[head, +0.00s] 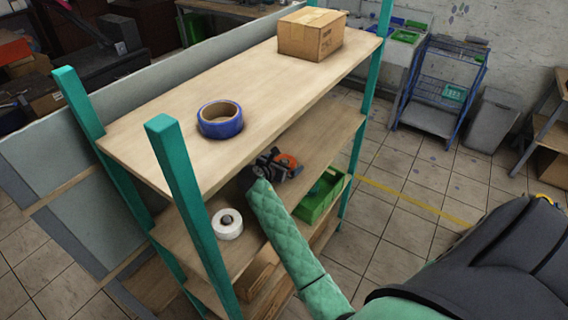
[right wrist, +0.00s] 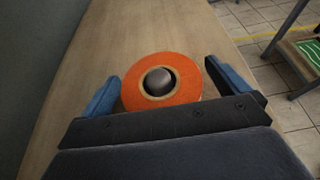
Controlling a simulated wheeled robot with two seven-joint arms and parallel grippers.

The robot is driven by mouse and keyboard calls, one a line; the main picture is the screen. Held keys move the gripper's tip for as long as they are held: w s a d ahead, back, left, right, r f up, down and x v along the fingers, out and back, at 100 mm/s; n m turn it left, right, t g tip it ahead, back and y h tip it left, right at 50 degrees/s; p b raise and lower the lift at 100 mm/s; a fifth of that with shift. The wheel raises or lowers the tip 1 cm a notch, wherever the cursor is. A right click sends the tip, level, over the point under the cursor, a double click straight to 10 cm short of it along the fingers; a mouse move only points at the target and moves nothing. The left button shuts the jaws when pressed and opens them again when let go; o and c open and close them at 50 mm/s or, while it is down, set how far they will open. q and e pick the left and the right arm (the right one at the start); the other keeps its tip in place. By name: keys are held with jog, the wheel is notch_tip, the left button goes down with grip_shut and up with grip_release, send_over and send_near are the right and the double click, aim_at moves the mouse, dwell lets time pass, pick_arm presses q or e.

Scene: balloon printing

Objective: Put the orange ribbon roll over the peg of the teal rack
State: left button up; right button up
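The orange ribbon roll (right wrist: 185,95) is on the middle shelf of the teal rack (head: 187,195). The dark round knob of a peg (right wrist: 158,81) shows inside its hole, so the roll appears to be around the peg. How far down it sits is hidden. In the head view my right gripper (head: 273,165) and the roll (head: 291,164) show small on that shelf, partly hidden by the gripper. My left gripper is not in view.
A blue tape roll (head: 220,120) and a cardboard box (head: 312,34) are on the top shelf. A white roll (head: 228,224) sits around a dark knob on the middle shelf at left. A green bin (head: 322,195) stands to the right of my right gripper. The top shelf lies close above my gripper.

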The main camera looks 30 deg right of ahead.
jog(key=shift+r+b, duration=0.35)
jog(key=shift+b, duration=0.1)
notch_tip(320, 180, up, 2)
jog(key=shift+r+b, duration=0.2)
jog(key=shift+b, duration=0.7)
jog(key=shift+s+d+r+b, duration=0.3)
jog(key=shift+s+r+b, duration=0.05)
jog(key=shift+s+r, duration=0.15)
jog(key=shift+s+d+r+b, duration=0.3)
jog(key=shift+s+r, duration=0.1)
jog(key=shift+s, duration=0.1)
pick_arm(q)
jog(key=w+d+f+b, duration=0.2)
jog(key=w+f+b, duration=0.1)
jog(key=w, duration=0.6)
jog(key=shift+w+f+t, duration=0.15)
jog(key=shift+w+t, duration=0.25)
pick_arm(e)
jog(key=s+d+r, duration=0.4)
jog(key=s+r, duration=0.2)
jog(key=s, duration=0.2)
jog(key=shift+s, duration=0.15)
jog(key=shift+d, duration=0.1)
